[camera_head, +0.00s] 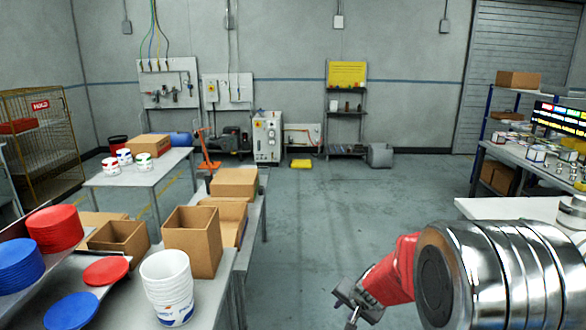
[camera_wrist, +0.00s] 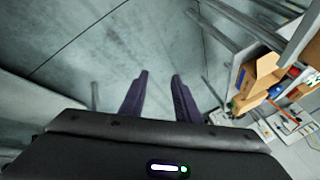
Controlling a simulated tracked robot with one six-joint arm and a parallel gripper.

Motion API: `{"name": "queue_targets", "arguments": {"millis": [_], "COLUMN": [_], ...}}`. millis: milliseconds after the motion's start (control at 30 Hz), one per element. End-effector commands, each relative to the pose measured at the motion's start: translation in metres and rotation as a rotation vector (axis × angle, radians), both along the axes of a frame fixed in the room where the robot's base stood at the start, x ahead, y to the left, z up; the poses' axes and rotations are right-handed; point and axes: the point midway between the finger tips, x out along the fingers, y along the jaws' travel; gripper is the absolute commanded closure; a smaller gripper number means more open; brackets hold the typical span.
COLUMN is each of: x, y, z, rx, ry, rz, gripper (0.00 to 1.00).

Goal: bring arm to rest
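My arm reaches in from the lower right of the head view, with large shiny metal links and a red section. My gripper (camera_head: 352,306) is at its end, low over the open floor to the right of the near bench. In the wrist view my gripper (camera_wrist: 160,78) shows two dark fingers standing apart. Nothing is between them but grey floor seen beyond. The gripper is open and empty, and touches nothing that I can see.
The near bench holds a stack of white tubs (camera_head: 167,285), red lids (camera_head: 55,228), blue lids (camera_head: 18,265) and cardboard boxes (camera_head: 193,240). A white-topped table (camera_head: 510,207) stands right, partly behind my arm. The middle floor (camera_head: 340,205) is clear.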

Motion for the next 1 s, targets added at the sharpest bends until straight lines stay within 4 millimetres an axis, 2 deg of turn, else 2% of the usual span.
{"name": "queue_targets", "arguments": {"millis": [200,467,733,1000], "x": [-0.046,-0.105,-0.165,-0.220], "y": [0.020,0.031,0.031,0.023], "z": [0.029,0.056,0.081,0.102], "rx": [-0.002,-0.030,-0.084,-0.153], "ry": [0.060,0.136,0.206,0.261], "rz": [0.138,0.278,0.393,0.479], "gripper": [0.71,0.71,0.71,0.71]}}
